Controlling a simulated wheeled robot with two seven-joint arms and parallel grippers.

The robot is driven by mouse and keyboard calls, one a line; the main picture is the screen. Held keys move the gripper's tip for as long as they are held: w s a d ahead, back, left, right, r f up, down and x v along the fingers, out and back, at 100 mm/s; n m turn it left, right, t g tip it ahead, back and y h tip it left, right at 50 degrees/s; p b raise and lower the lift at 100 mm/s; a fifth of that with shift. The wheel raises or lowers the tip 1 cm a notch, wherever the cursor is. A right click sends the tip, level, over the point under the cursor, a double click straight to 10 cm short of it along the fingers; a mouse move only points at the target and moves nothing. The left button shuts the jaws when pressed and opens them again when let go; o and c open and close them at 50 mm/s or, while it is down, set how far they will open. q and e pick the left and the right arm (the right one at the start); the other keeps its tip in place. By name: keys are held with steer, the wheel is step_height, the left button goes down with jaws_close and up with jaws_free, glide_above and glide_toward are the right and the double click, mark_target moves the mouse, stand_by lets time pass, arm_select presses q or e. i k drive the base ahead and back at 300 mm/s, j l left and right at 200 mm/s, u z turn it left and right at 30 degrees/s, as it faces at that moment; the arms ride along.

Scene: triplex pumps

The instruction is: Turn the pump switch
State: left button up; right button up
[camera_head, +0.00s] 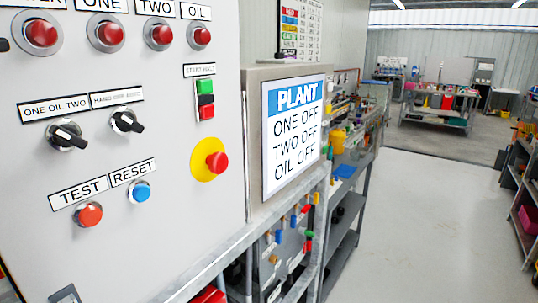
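A light grey control panel (150,240) fills the left of the head view. Two black rotary switches sit on it: one (68,136) under the label "ONE OIL/TWO", the other (126,121) under a label that reads roughly "HAND OFF" with the rest unclear. Both handles slant down to the right. A plant sign (293,130) beside the panel reads "ONE OFF, TWO OFF, OIL OFF". Neither gripper shows in this view.
The panel also has red lamps (107,34) on top, a start/stop block (205,98), a red emergency button (215,162) on yellow, a red test button (88,214) and a blue reset button (141,191). Shelves line the right. The floor (410,220) is clear.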

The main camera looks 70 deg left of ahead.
mark_target(63, 136)
steer(key=u, duration=2.8)
